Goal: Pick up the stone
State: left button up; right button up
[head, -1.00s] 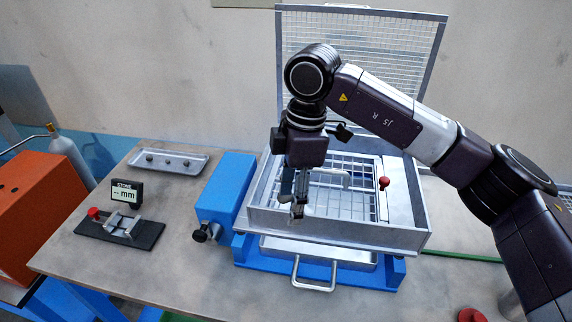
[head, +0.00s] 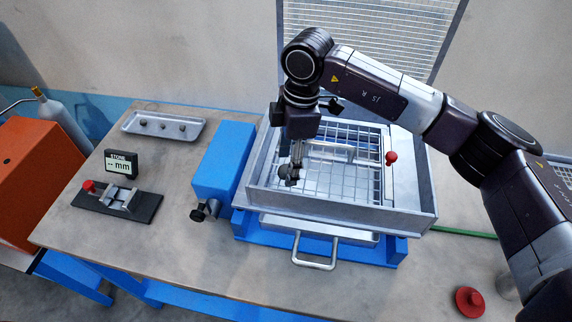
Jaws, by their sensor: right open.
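My right gripper (head: 293,168) points down inside the sieve frame (head: 340,210), low over its wire grid, near the left side. It is open. A small dark grey rounded shape (head: 284,172) shows at its fingertips. It may be a stone or part of a finger; I cannot tell, nor whether it touches the grid. Three small dark stones (head: 162,126) lie in a row on a metal tray (head: 190,137) at the back left, well away from the gripper. My left gripper is not in view.
A blue box with a black knob (head: 222,165) stands left of the sieve. A gauge with a "STONE -- mm" display (head: 121,163) sits on the table's left. A mesh lid (head: 370,35) stands raised behind. A red knob (head: 391,158) is on the sieve's right.

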jog(key=shift+a+f, duration=0.1)
jog(key=shift+f, duration=0.65)
jog(key=c, duration=1.2)
jog(key=shift+r, duration=0.15)
